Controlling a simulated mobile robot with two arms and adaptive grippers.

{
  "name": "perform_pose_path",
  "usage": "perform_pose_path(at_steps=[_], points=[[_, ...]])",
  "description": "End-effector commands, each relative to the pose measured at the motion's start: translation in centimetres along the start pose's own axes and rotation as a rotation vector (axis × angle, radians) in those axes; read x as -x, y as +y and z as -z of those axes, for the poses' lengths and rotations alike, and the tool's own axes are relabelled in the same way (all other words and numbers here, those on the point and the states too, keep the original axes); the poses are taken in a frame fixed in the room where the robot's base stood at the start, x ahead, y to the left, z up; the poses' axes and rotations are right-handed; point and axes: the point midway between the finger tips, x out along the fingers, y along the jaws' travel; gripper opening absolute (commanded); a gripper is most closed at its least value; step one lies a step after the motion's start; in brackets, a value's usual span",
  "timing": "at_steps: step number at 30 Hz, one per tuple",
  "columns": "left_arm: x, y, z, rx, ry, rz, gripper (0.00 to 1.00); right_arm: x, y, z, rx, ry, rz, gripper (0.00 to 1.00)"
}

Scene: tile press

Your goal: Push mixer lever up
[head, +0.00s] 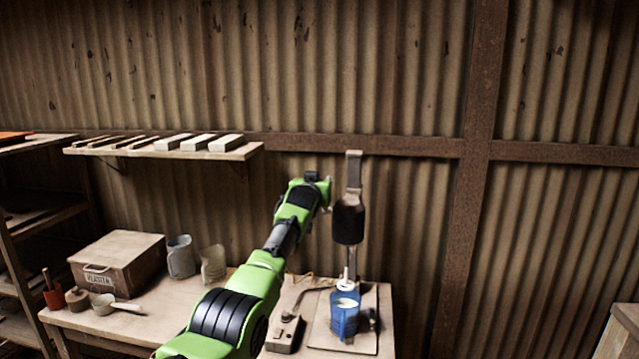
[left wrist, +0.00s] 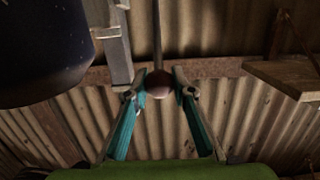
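The mixer stands on the table in the head view, with a grey column, a black motor head (head: 348,222) and a blue container (head: 345,312) below it. My left gripper (head: 327,195) is just left of the motor head, its fingers mostly hidden there. In the left wrist view, the two fingers of my left gripper (left wrist: 160,95) are apart, one on each side of a round brown knob (left wrist: 159,84) on a thin rod, which looks like the mixer lever. I cannot tell whether the fingertips touch it. The dark motor head also shows at upper left there (left wrist: 40,50). My right gripper is in neither view.
A wall shelf (head: 160,150) with pale tiles is left of my gripper. The table (head: 160,315) holds a wooden box (head: 118,257), two jugs (head: 181,257) and small tools. A corrugated wall is close behind the mixer.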

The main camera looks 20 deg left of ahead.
Motion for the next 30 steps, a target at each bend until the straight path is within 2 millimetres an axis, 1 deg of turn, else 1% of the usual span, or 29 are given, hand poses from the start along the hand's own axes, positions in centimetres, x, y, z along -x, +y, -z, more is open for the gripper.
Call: perform_pose_path(at_steps=[11,17,23,30], points=[[0.0,0.0,-0.1,0.000,-0.002,0.000,0.28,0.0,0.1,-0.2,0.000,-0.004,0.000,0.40],[0.6,0.0,-0.2,0.001,-0.001,0.001,0.28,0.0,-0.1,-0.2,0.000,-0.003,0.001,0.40],[2.0,0.0,-0.2,0.002,-0.001,0.002,0.28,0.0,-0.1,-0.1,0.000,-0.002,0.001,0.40],[4.2,0.0,-0.2,0.001,-0.001,0.000,0.28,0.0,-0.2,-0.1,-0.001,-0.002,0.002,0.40]])
